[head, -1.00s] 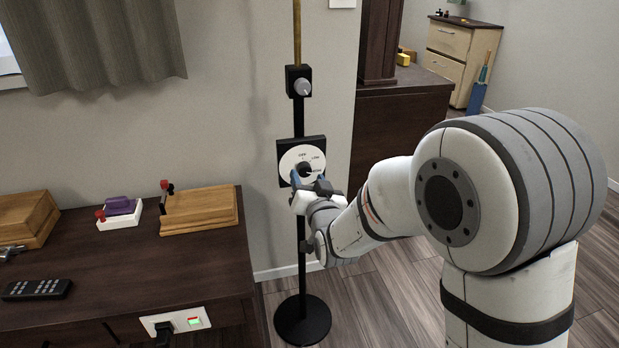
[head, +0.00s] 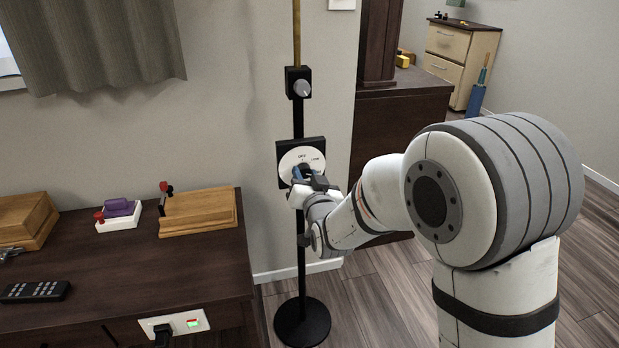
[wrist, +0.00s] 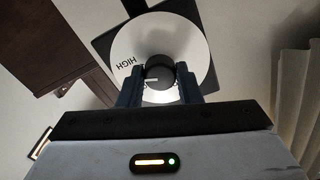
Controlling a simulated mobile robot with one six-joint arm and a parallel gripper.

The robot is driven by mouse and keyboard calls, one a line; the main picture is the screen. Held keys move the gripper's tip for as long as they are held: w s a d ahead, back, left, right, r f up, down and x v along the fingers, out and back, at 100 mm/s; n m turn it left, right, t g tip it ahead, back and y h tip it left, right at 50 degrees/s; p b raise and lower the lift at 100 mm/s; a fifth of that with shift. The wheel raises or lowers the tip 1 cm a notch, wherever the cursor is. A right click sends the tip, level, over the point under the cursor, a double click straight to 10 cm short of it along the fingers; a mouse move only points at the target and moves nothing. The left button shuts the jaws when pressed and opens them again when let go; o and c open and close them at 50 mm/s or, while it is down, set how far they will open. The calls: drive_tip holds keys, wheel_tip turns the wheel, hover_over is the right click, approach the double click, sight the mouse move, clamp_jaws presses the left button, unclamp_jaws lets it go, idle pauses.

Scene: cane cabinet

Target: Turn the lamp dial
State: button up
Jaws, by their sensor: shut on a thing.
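The lamp dial is a black knob (wrist: 158,73) in the middle of a round white plate (head: 298,155) with lettering around it. The plate is fixed on a black square panel on the lamp's pole. In the wrist view the word HIGH shows on the plate (wrist: 122,50), and the knob carries a light pointer mark. My gripper (wrist: 160,88) is shut on the knob, with one blue finger on each side. In the head view my gripper (head: 308,178) covers most of the knob and the lower part of the plate.
A grey knob (head: 301,88) sits on a black box higher on the pole. The pole's round black base (head: 302,322) stands on the floor. A dark table (head: 130,260) with wooden boxes and a remote is at left. A dark cabinet (head: 395,125) stands behind my arm.

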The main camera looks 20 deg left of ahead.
drive_tip(key=shift+f+m+b, duration=0.25)
drive_tip(key=shift+m+b, duration=0.35)
drive_tip(key=shift+b, duration=0.6)
drive_tip(key=shift+c, duration=0.4)
drive_tip(key=shift+r+m+b, duration=0.15)
drive_tip(key=shift+m+b, duration=0.35)
drive_tip(key=shift+m, duration=0.1)
drive_tip(key=o, duration=1)
drive_tip(key=shift+s+d+r, duration=0.1)
drive_tip(key=shift+s+d, duration=0.05)
drive_tip(key=shift+s, duration=0.05)
drive_tip(key=p+v, duration=0.1)
drive_tip(key=v, duration=0.6)
drive_tip(key=shift+s+p, duration=0.15)
drive_tip(key=shift+p, duration=0.15)
